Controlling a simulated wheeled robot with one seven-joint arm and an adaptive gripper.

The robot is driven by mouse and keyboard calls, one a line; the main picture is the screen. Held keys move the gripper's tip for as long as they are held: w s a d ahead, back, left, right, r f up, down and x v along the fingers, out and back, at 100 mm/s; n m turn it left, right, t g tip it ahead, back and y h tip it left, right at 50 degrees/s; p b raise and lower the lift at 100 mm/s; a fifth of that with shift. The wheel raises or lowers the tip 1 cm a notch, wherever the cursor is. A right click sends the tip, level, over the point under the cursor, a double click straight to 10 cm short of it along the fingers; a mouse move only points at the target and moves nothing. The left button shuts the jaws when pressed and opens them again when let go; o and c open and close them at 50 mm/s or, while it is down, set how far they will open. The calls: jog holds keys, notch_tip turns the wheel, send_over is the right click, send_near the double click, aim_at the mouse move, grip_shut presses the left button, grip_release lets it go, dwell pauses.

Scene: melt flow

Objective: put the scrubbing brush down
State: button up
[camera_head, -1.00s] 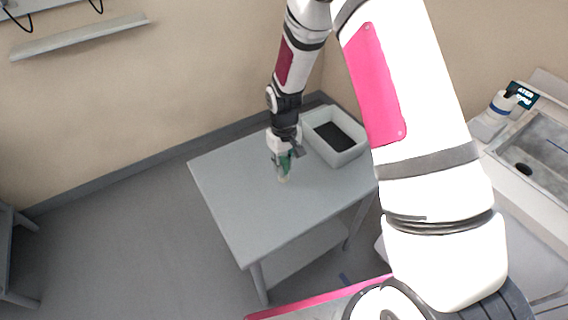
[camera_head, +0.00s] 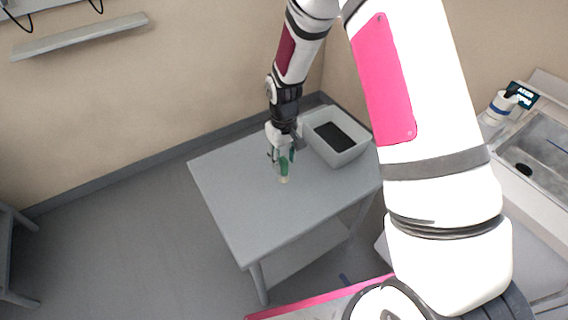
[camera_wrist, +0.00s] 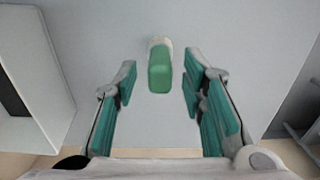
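The scrubbing brush, green with a cream end, is on the grey table (camera_head: 245,205). It shows in the head view (camera_head: 284,178) just below my gripper (camera_head: 281,158). In the wrist view the brush (camera_wrist: 160,70) lies between and ahead of the teal finger pads of my gripper (camera_wrist: 158,85). A clear gap shows on both sides of it, so my gripper is open and not holding it. The fingers partly hide the brush in the head view.
A white bin (camera_head: 347,153) with a dark inside stands at the table's back right; its wall shows at the left of the wrist view (camera_wrist: 38,60). A sink counter (camera_head: 540,165) is at the far right. The table's front left is clear.

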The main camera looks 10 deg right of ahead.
notch_tip(320, 180, up, 10)
jog(key=shift+f, duration=0.2)
jog(key=s+d+r+m+t, duration=0.1)
jog(key=s+d+r, duration=0.1)
jog(key=s+r, duration=0.5)
jog(key=s+d+r+m+t, duration=0.1)
jog(key=s+r, duration=0.4)
jog(key=r, duration=0.5)
jog(key=s+d+r, duration=0.1)
jog(key=s+r, duration=0.1)
jog(key=s, duration=0.7)
jog(key=s+d+r+m+t, duration=0.1)
jog(key=s+r, duration=0.1)
jog(key=s, duration=0.7)
jog(key=shift+s+r+m, duration=0.3)
jog(key=shift+s+r, duration=0.05)
jog(key=shift+s, duration=0.05)
